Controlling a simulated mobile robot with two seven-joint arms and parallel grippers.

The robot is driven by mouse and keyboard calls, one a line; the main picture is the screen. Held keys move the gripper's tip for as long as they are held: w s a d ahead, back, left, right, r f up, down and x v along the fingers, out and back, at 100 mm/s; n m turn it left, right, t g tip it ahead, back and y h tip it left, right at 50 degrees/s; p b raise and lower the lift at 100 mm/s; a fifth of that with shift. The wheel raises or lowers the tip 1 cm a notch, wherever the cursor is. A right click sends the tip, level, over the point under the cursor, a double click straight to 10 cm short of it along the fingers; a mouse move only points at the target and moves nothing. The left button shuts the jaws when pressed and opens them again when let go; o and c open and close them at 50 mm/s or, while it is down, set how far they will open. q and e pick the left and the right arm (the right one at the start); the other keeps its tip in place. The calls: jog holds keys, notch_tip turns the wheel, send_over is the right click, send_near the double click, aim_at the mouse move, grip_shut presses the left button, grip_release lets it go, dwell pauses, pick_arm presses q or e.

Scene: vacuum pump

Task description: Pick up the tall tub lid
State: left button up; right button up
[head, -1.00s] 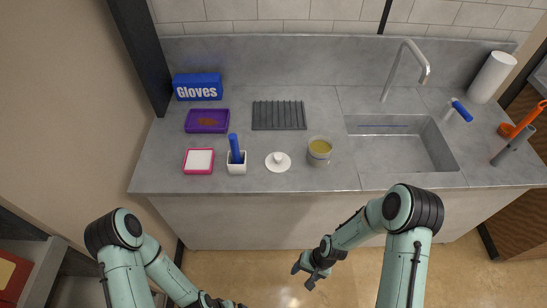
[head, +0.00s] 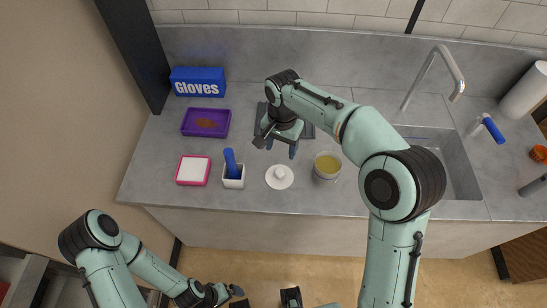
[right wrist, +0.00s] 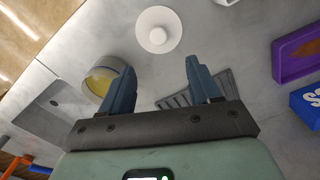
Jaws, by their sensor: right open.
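The tall tub lid, a round white disc with a small knob (head: 279,176), lies flat on the grey counter (head: 300,203). It also shows at the top of the right wrist view (right wrist: 159,30). The open tub with yellow contents (head: 327,167) stands just right of it in the head view, and shows at left in the right wrist view (right wrist: 108,78). My right gripper (head: 275,147) is open and empty, above the counter on the wall side of the lid, apart from it. My left gripper (head: 236,296) is low at the bottom edge, only partly seen.
A white holder with a blue-handled tool (head: 233,172) stands close left of the lid. Further left are a pink-rimmed white tray (head: 193,170), a purple tray (head: 206,122) and a gloves box (head: 198,82). A dark ribbed mat (head: 308,129) lies behind; the sink (head: 460,165) is right.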

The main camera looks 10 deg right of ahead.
send_over(280, 171)
notch_tip(280, 171, down, 7)
jog(key=shift+d+r+b, duration=0.1)
jog(key=shift+d+b, duration=0.05)
jog(key=shift+b, duration=0.3)
jog(key=shift+a+f, duration=0.2)
jog(key=shift+f, duration=2.8)
jog(key=c, duration=1.1)
